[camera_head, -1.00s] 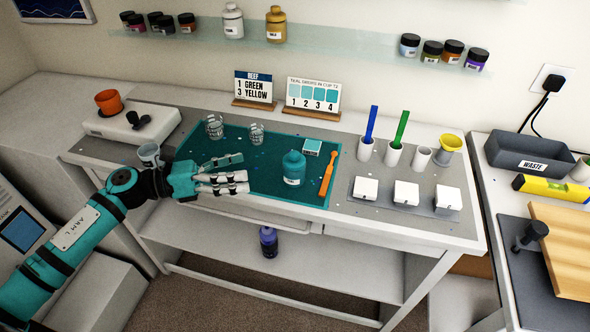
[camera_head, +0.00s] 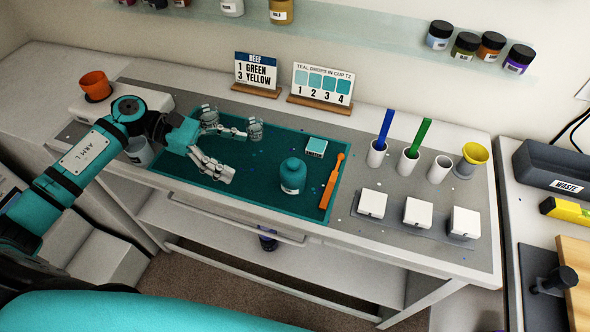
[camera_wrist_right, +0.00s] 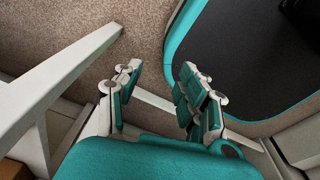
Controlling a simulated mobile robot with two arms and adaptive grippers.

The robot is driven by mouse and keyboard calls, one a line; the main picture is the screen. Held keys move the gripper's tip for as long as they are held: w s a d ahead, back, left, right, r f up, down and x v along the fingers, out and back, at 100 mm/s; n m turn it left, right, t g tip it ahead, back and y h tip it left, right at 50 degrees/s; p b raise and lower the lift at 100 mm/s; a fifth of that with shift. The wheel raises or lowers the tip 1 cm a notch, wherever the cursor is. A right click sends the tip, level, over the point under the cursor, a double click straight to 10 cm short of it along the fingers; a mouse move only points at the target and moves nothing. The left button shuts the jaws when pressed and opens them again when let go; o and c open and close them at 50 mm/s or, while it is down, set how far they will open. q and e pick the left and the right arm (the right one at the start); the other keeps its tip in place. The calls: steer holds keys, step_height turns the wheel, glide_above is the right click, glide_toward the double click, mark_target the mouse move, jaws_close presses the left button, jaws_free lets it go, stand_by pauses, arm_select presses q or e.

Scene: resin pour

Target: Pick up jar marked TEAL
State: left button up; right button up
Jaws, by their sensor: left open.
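A teal jar (camera_head: 292,177) with a rounded cap and a white label stands upright on the teal mat (camera_head: 258,204). The label's writing is too small to read. My left gripper (camera_head: 238,153) is open over the mat, to the left of the jar, its fingers spread and pointing towards it. It is apart from the jar and holds nothing. In the right wrist view, my right gripper (camera_wrist_right: 160,78) has its fingers apart with nothing between them, above the floor and away from the jar.
An orange tool (camera_head: 332,182) lies just right of the jar, and a small teal-topped box (camera_head: 316,147) sits behind it. Clear cups (camera_head: 255,129) stand close to the left gripper's upper finger. White lidded boxes (camera_head: 417,212) stand to the right. Mat between gripper and jar is clear.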

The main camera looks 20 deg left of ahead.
mark_target(294, 177)
arm_select(q)
steer(key=x, duration=0.2)
steer(key=p+x, duration=0.1)
steer(key=x, duration=0.1)
steer(key=p+x, duration=0.1)
steer(key=x, duration=0.1)
steer(key=shift+s+d+r, duration=0.1)
steer(key=shift+d+r, duration=0.05)
steer(key=shift+r, duration=0.25)
steer(key=p+x, duration=0.1)
steer(key=x, duration=0.2)
steer(key=shift+d+f, duration=0.2)
steer(key=shift+f, duration=0.1)
steer(key=p+x, duration=0.3)
steer(key=x, duration=0.1)
steer(key=shift+d+f, duration=0.1)
steer(key=shift+d, duration=0.05)
steer(key=shift+d+f+p, duration=0.2)
steer(key=shift+d+p, duration=0.05)
steer(key=shift+p, duration=0.05)
steer(key=shift+f, duration=0.15)
steer(key=c, duration=1.4)
steer(key=shift+c, duration=0.7)
arm_select(e)
step_height(294, 177, up, 7)
steer(key=s, duration=0.1)
steer(key=shift+s+d, duration=0.15)
steer(key=shift+s, duration=0.15)
